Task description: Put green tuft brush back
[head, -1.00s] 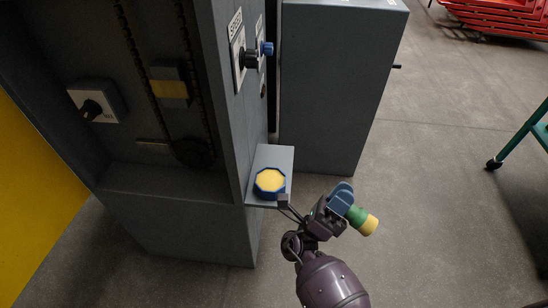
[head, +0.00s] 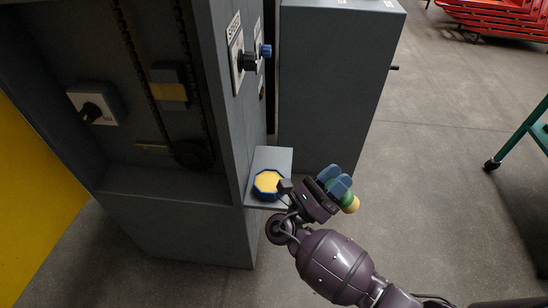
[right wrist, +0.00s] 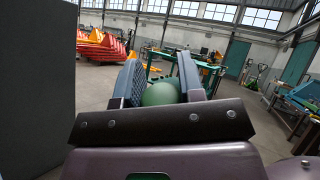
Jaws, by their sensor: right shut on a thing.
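My right gripper (head: 334,180) is shut on the green tuft brush (head: 347,198), to the right of a small grey shelf. The brush shows green with a yellow end beyond the blue fingers. In the right wrist view a rounded green part of the brush (right wrist: 161,93) sits between the two fingers (right wrist: 165,80); its yellow end is hidden there. A blue eight-sided piece with a yellow top (head: 268,181) rests on the shelf (head: 273,158), left of the gripper and apart from the brush. My left gripper is not in view.
The shelf juts from a grey machine (head: 170,228) with knobs and a chain. A grey cabinet (head: 335,90) stands behind the shelf. Open floor lies to the right, with a green-legged table (head: 520,135) and red stacked items (head: 500,18) farther off.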

